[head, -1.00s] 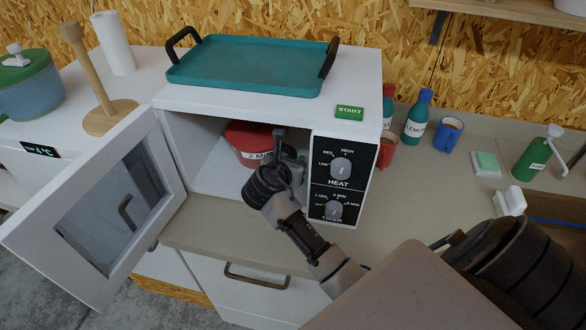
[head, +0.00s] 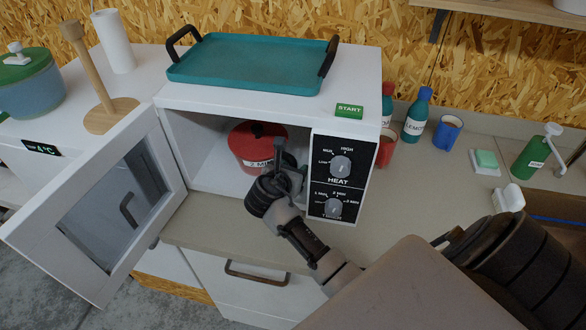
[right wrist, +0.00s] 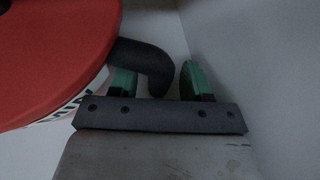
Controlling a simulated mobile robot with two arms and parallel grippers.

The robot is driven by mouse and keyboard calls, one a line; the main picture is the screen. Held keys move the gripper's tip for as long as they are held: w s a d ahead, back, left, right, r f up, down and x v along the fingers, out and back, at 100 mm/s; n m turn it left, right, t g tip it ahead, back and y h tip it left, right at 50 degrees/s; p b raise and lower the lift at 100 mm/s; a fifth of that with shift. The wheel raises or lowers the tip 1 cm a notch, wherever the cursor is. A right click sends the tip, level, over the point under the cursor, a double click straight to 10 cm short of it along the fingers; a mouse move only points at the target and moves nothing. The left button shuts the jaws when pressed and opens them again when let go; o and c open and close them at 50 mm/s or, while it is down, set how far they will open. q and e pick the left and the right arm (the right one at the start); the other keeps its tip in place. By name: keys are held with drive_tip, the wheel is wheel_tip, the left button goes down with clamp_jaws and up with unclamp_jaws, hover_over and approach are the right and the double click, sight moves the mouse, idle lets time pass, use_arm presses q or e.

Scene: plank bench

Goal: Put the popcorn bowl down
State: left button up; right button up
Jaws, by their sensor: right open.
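The red popcorn bowl (head: 247,149), with a "2 MIN" label and a dark spot on top, is inside the open white microwave (head: 208,97). It appears to rest upright on the microwave floor. My right gripper (head: 284,162) reaches in at the bowl's right side. In the right wrist view the bowl (right wrist: 45,55) fills the upper left, and its dark handle (right wrist: 150,60) lies between the two green fingertips of my right gripper (right wrist: 160,83). The fingers are apart, with a gap on the right of the handle. My left gripper is not in view.
The microwave door (head: 120,205) stands open to the left. The control panel (head: 340,175) is close to the right of my gripper. A teal tray (head: 250,65) lies on top of the microwave. Mugs and bottles stand on the counter to the right.

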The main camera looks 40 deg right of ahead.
drive_tip(key=b+v, duration=0.1)
drive_tip(key=v, duration=1.1)
